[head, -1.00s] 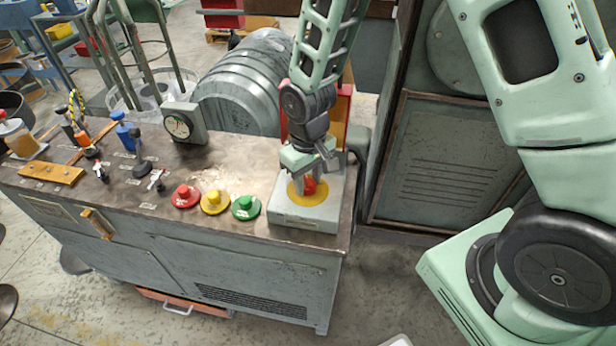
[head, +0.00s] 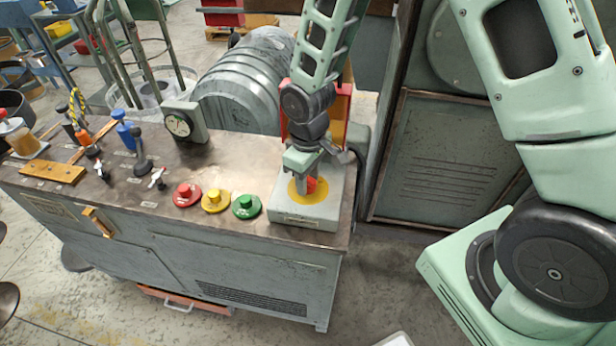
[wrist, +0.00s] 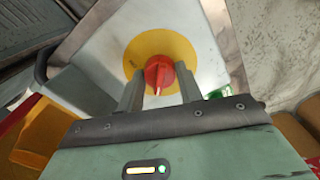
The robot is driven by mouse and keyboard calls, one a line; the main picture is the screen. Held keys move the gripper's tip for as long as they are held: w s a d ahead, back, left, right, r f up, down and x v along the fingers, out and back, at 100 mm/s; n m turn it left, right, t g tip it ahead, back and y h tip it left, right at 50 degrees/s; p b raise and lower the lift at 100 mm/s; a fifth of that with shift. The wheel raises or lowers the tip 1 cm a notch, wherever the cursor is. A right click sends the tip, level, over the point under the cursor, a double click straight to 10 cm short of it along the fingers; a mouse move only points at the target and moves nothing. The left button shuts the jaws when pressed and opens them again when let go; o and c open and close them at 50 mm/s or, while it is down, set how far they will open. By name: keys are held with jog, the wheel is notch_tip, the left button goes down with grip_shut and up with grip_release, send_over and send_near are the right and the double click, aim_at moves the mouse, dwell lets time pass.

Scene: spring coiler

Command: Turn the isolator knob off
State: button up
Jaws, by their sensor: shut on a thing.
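The isolator knob (head: 312,186) is red and sits on a yellow round plate (head: 301,197) on top of a pale grey box (head: 305,215) at the right end of the bench. In the wrist view the knob (wrist: 158,73) shows between my two fingers, with a white pointer mark toward the bottom of the picture. My gripper (head: 304,180) comes down from above and is shut on the knob; it also shows in the wrist view (wrist: 159,83). In the head view the fingers partly hide the knob.
Red (head: 187,195), yellow (head: 215,201) and green (head: 246,207) buttons stand left of the box. A dial gauge (head: 180,124) and small levers (head: 157,178) are farther left. A tall cabinet (head: 445,160) stands to the right.

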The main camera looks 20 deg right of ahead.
jog(key=o, duration=1)
